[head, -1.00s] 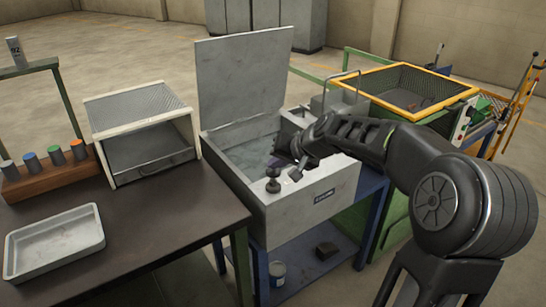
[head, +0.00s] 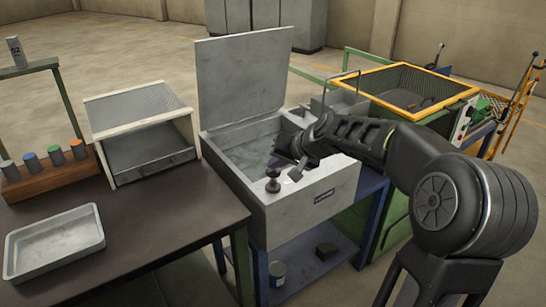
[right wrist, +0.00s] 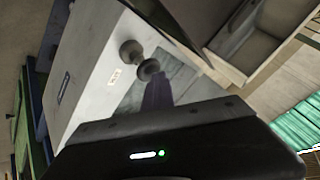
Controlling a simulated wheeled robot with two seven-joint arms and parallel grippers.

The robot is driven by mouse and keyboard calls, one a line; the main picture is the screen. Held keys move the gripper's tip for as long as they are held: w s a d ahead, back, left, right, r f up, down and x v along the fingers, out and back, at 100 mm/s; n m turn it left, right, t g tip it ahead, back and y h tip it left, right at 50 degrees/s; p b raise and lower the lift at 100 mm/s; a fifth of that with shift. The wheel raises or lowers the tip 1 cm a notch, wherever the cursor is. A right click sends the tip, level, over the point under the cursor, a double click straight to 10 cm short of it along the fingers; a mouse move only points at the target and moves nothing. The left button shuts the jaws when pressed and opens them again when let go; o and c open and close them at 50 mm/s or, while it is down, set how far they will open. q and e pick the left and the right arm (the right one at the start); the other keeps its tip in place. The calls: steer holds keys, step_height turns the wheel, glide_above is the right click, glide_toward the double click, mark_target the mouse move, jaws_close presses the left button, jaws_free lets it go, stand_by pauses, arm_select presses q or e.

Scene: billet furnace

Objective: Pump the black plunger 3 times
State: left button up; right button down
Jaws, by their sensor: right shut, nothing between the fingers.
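The black plunger (head: 273,180) is a small dark knob on a stem at the front left corner of the grey open-lidded box (head: 325,198). In the right wrist view the plunger (right wrist: 148,68) stands out from the box top, with a small label beside it. My right gripper (head: 294,172) is shut and empty, just right of the plunger and a little above the box rim. It looks apart from the knob. My left gripper is out of view.
The raised lid (head: 245,83) stands behind the box. A dark table (head: 130,215) at left holds a white tray (head: 55,240), a mesh-topped case (head: 140,130) and a wooden rack (head: 50,178) of coloured cylinders. A yellow-rimmed green bin (head: 410,95) stands at right.

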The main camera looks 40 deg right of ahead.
mark_target(276, 172)
steer(key=shift+f, duration=0.25)
steer(key=shift+f+b, duration=0.3)
steer(key=shift+b, duration=0.2)
steer(key=shift+s+f, duration=0.1)
steer(key=shift+a+f, duration=0.1)
steer(key=shift+r, duration=0.2)
steer(key=shift+r+p, duration=0.5)
steer(key=shift+r, duration=0.05)
steer(key=shift+r+p, duration=1.85)
steer(key=shift+r, duration=0.8)
steer(key=shift+r, duration=0.1)
